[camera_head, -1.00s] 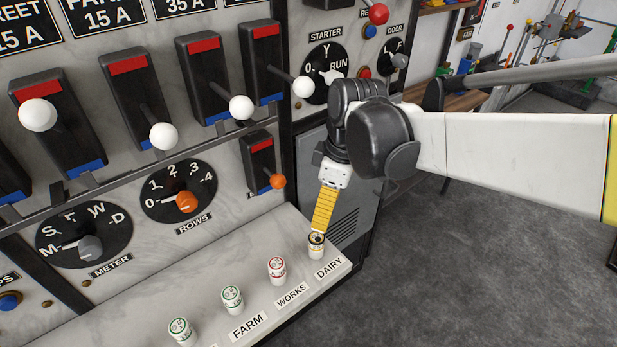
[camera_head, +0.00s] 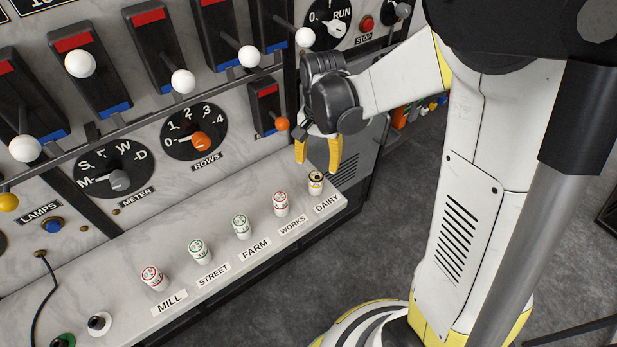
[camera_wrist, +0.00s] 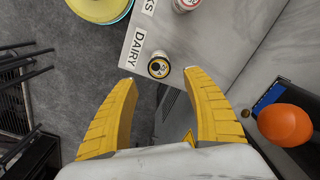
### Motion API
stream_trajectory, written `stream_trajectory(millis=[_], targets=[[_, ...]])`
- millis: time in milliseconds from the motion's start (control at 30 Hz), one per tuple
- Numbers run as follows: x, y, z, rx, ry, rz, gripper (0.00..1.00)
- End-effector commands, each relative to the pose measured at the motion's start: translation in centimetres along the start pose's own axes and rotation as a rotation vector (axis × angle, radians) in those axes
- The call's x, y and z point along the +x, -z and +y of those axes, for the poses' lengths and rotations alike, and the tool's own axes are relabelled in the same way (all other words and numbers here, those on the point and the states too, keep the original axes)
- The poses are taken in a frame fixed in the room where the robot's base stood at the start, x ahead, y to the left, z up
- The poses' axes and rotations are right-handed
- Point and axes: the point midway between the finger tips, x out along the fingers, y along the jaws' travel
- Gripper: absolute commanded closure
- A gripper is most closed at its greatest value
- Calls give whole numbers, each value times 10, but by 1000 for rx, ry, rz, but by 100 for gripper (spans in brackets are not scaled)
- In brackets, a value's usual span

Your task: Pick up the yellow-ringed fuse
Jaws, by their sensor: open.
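The yellow-ringed fuse (camera_head: 316,182) stands upright at the right end of the marble shelf, behind the DAIRY label. It is a white cylinder with a dark top edged in yellow. In the wrist view the fuse (camera_wrist: 159,67) lies beyond my fingertips, between their lines and nearer the left one. My gripper (camera_head: 319,163) is open and empty, just above and behind the fuse in the head view. Its yellow fingers also show in the wrist view (camera_wrist: 160,78), spread apart and not touching the fuse.
Red-ringed and green-ringed fuses, such as the WORKS one (camera_head: 280,204), stand left along the shelf (camera_head: 215,268). An orange-knobbed lever (camera_head: 282,124) juts out near my gripper; its knob also shows in the wrist view (camera_wrist: 285,125). The shelf ends just right of DAIRY, with floor beyond.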

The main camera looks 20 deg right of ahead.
Motion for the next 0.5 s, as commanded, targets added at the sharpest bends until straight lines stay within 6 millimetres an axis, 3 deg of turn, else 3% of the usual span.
stream_trajectory(millis=[500], targets=[[68,-4,0,-3,0,0,42]])
